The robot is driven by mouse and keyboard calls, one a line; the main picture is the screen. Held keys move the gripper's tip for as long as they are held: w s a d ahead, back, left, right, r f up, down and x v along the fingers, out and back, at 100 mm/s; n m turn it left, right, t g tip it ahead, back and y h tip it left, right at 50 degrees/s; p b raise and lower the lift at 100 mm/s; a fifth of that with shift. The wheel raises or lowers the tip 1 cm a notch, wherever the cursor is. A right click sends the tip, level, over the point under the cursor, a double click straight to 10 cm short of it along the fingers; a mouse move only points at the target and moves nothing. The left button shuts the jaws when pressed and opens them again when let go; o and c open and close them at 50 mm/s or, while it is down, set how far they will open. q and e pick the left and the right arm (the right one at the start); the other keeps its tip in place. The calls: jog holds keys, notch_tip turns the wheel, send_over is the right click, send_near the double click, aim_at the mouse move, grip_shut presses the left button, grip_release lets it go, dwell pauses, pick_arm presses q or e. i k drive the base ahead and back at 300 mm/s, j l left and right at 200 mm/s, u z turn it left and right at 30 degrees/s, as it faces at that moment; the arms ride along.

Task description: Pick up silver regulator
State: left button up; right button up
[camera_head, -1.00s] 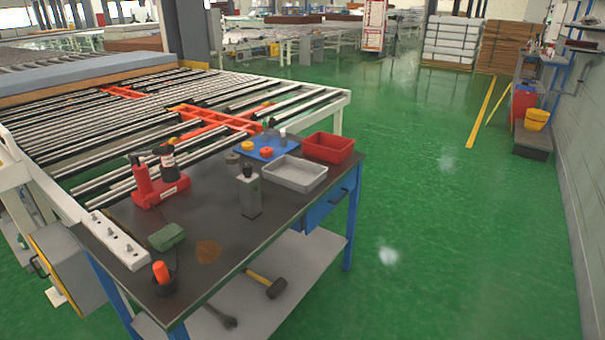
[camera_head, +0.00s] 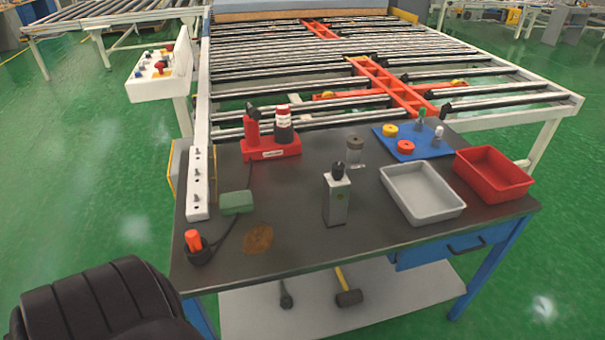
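A silver-grey box-shaped unit with a black knob on top, which looks like the silver regulator (camera_head: 337,203), stands upright near the front middle of the dark workbench (camera_head: 300,240). Behind it stands a small clear or grey jar with a dark lid (camera_head: 355,150); the two are apart. Neither of my grippers is in view. A black ribbed part, probably of my own arm, fills the lower left corner.
A grey tray (camera_head: 421,216) and a red bin (camera_head: 520,185) sit to the right. A red tool stand (camera_head: 271,153), green block (camera_head: 237,202) and orange-topped item (camera_head: 193,240) sit to the left. A blue mat (camera_head: 435,143) holds small parts. A roller conveyor lies behind.

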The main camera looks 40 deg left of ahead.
aim_at(335, 194)
jog(key=i+l+u, duration=0.1)
jog(key=i+u, duration=0.15)
jog(key=u, duration=0.25)
jog(key=i+l+u, duration=0.2)
jog(key=u, duration=0.25)
jog(key=i+l+u, duration=0.2)
jog(key=u, duration=0.3)
jog(key=i+l+u, duration=0.15)
jog(key=l+u, duration=0.3)
jog(key=j, duration=0.1)
